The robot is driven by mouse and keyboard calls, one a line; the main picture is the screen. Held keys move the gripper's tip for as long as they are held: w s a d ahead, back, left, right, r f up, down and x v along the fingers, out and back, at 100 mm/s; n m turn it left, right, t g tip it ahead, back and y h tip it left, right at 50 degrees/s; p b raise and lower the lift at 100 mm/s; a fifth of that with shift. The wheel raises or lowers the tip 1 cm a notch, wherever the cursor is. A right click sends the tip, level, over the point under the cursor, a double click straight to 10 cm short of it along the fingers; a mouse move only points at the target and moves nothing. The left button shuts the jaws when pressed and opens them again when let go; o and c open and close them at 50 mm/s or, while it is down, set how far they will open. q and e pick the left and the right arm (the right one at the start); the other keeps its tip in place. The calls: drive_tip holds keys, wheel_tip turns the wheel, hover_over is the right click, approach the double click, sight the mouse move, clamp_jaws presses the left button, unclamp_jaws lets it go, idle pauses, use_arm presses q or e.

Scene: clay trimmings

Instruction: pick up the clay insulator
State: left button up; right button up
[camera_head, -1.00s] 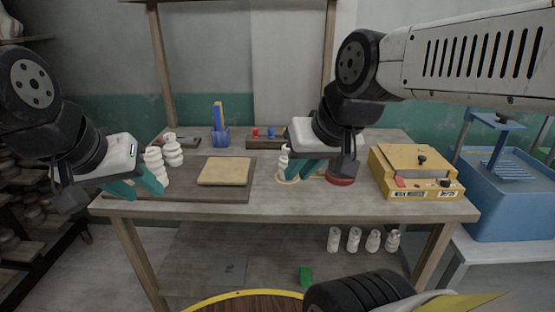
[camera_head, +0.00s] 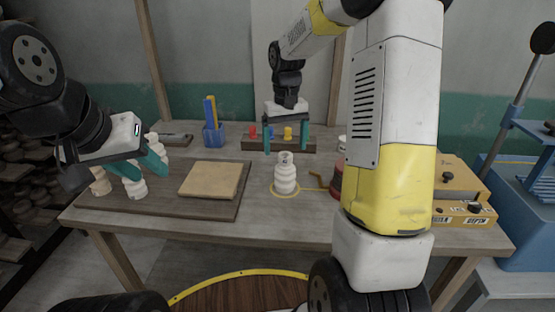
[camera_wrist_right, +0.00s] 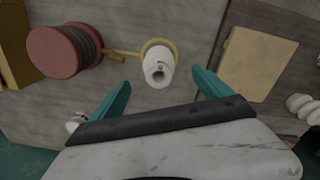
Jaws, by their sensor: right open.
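A white ribbed clay insulator (camera_head: 285,179) stands upright on the table inside a thin yellow ring. The right wrist view shows its open top (camera_wrist_right: 158,74) beyond and between the fingertips. My right gripper (camera_head: 286,148) points down, open and empty, its teal fingers apart behind and above the insulator, not touching it. My left gripper (camera_head: 142,170) hangs at the table's left side with its teal fingers apart. More white insulators (camera_head: 136,189) stand close by it, partly hidden by the fingers; I see nothing held there.
A tan board (camera_head: 210,180) lies on a dark mat left of the insulator. A red round object (camera_head: 336,182) and a yellow box (camera_head: 462,180) stand right, partly behind my right arm. A block with coloured pegs (camera_head: 250,143) and a blue holder (camera_head: 213,134) are at the back.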

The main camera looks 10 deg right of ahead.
sight(285, 165)
drive_tip(key=f, duration=0.8)
drive_tip(key=shift+w+d, duration=0.15)
drive_tip(key=shift+w, duration=0.1)
clamp_jaws()
